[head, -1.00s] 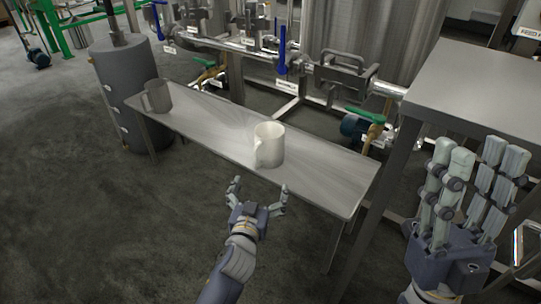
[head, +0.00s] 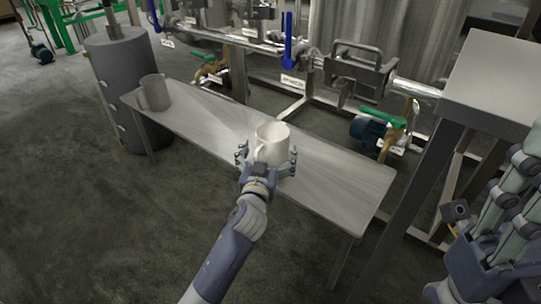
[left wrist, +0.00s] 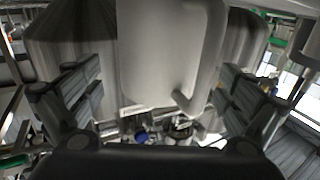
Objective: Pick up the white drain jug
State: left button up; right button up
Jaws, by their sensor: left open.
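The white drain jug (head: 271,139) stands upright on the low steel bench (head: 340,180), with its handle toward my left arm. My left gripper (head: 267,158) is open, with one finger on each side of the jug's lower body. In the left wrist view the jug (left wrist: 158,55) fills the middle, its handle (left wrist: 205,60) to the right of centre, between the two open fingers (left wrist: 155,95). I cannot tell whether the fingers touch it. My right gripper (head: 505,205) is at the right edge, partly cut off, away from the jug.
A grey jug (head: 154,92) stands at the bench's far left end, beside a dark grey cylinder (head: 122,85). Pipes with blue-handled valves (head: 288,40) and a steel tank (head: 385,35) are behind the bench. A higher steel table (head: 495,75) stands at the right.

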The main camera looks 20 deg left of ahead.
aim_at(275, 132)
pick_arm(q)
jog(key=w, duration=0.2)
jog(key=w+b, duration=0.1)
jog(key=w, duration=0.1)
jog(key=shift+a+f, duration=0.15)
jog(key=c, duration=1.2)
